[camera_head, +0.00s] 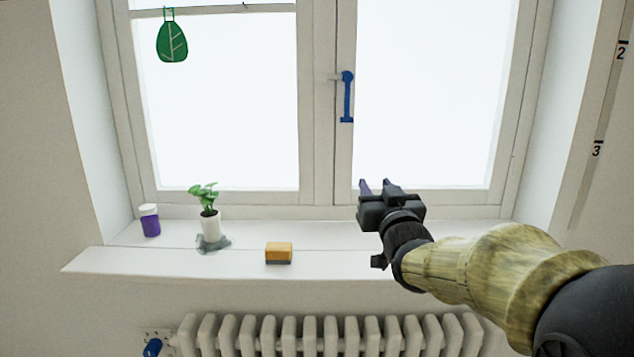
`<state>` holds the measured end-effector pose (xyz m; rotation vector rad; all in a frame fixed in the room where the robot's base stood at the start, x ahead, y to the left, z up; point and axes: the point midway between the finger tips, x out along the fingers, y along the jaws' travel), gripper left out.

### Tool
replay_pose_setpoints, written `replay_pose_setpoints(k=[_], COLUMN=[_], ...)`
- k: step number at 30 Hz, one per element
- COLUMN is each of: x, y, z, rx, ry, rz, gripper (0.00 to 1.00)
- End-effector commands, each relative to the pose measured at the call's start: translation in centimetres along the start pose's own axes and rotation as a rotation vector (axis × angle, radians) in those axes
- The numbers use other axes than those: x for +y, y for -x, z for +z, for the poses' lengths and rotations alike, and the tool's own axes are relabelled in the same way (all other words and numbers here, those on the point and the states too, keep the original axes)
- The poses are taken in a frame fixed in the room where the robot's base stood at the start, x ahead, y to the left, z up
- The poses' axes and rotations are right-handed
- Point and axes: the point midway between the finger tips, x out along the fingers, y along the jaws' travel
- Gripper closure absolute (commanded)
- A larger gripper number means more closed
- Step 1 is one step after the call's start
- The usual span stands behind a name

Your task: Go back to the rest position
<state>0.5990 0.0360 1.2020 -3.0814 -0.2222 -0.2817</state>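My gripper (376,187) is at the end of my arm, which reaches in from the lower right. It shows in front of the right window pane, above the right part of the windowsill (330,265). Its two purple-tipped fingers point up and away and stand apart, with a gap between them. I see nothing held between them. The gripper looks clear of the objects on the sill.
The window has a blue handle (347,97). A white radiator (330,335) is below. A green leaf ornament (172,42) hangs upper left.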

Motion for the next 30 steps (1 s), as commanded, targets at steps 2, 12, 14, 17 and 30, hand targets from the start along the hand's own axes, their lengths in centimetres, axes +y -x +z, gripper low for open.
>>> replay_pose_setpoints(k=[2,12,14,17,30], x=[0.3,1.5,1.7,1.9,1.0], y=[0.5,6.2,8.5,12.9,29.6], z=[1.7,13.1,15.9,20.1,28.0], rx=[-0.063,-0.508,-0.633,-0.840,-1.467], ry=[0.001,-0.001,-0.003,-0.009,-0.057], rz=[0.013,0.086,0.102,0.123,0.149], gripper=[0.64,0.64,0.64,0.64,0.64])
